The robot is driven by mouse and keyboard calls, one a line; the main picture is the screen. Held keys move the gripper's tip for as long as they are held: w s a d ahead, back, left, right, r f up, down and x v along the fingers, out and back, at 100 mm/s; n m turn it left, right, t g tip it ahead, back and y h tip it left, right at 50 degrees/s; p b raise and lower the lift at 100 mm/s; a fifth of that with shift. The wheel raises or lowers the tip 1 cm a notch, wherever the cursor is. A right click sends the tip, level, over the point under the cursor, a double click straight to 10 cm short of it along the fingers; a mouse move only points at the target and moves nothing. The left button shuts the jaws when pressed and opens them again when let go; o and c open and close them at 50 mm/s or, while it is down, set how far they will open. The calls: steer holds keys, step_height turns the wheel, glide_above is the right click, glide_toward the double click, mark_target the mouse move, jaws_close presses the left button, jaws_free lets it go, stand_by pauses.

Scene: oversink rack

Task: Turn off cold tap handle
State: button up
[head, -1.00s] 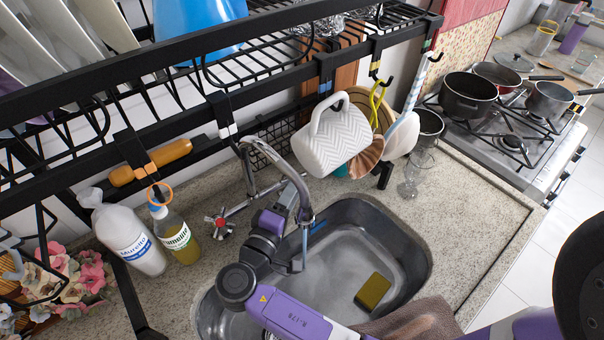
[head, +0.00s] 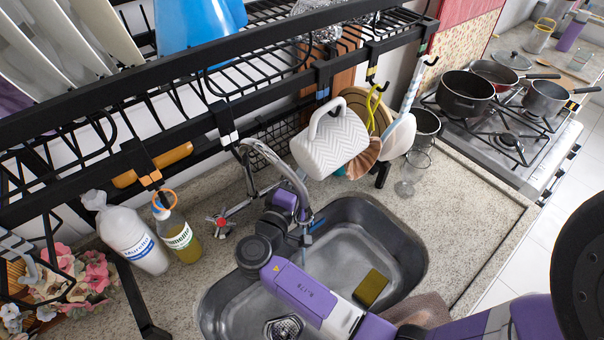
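The curved chrome tap (head: 262,150) arches over the back of the steel sink. A handle with a red centre (head: 220,222) sits on the left of its base. A small blue part (head: 318,226) shows to the right of the spout at the sink's back edge; I cannot tell whether it is the cold handle.
The sink (head: 400,235) holds a yellow-green sponge (head: 370,288). A black rack (head: 200,75) hangs low above, with a white patterned mug (head: 330,143). Two bottles, one white (head: 135,240) and one yellow (head: 178,235), stand left.

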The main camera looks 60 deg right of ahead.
steer(key=shift+r, duration=0.2)
jaws_close()
steer(key=shift+m+g+b, duration=0.5)
steer(key=shift+m+g, duration=0.2)
steer(key=shift+g, duration=0.1)
steer(key=shift+s+a+f+m+g+y, duration=0.1)
steer(key=shift+s+a+m+g+y, duration=0.05)
steer(key=shift+m+g+y, duration=0.45)
steer(key=shift+s+a+f+m+g+y, duration=0.15)
steer(key=shift+m+g+y, duration=0.25)
steer(key=shift+m+g, duration=0.35)
steer(key=shift+d+r, duration=0.1)
steer(key=o, duration=1)
jaws_free()
